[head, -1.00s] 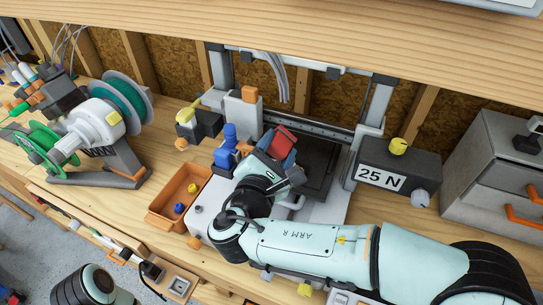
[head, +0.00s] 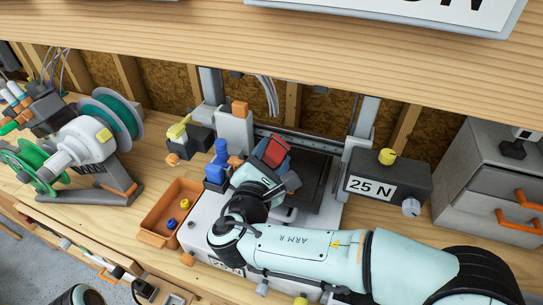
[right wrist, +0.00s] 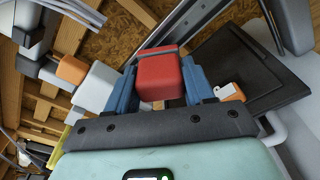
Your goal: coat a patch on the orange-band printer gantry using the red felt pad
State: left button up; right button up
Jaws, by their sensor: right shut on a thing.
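My right gripper (head: 270,160) is shut on the red felt pad (head: 274,150), a red block between its blue fingers. The printer gantry (head: 362,117) stands behind, with grey uprights and a dark cross rail. The rail (right wrist: 172,22) also shows beyond the pad in the right wrist view. The pad is over the printer near its dark bed (head: 324,172); I cannot tell whether it touches anything. I see no clear orange band. My left gripper is out of view.
An orange bin (head: 152,238) with small blue and yellow pieces stands left of the printer. A blue part (head: 217,165) and an orange-topped grey block (head: 238,126) are close to the gripper. A dark "25 N" box (head: 410,185) stands right. A wooden shelf overhangs above.

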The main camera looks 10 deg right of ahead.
jog(key=shift+x, duration=1.1)
jog(key=shift+s+r, duration=0.1)
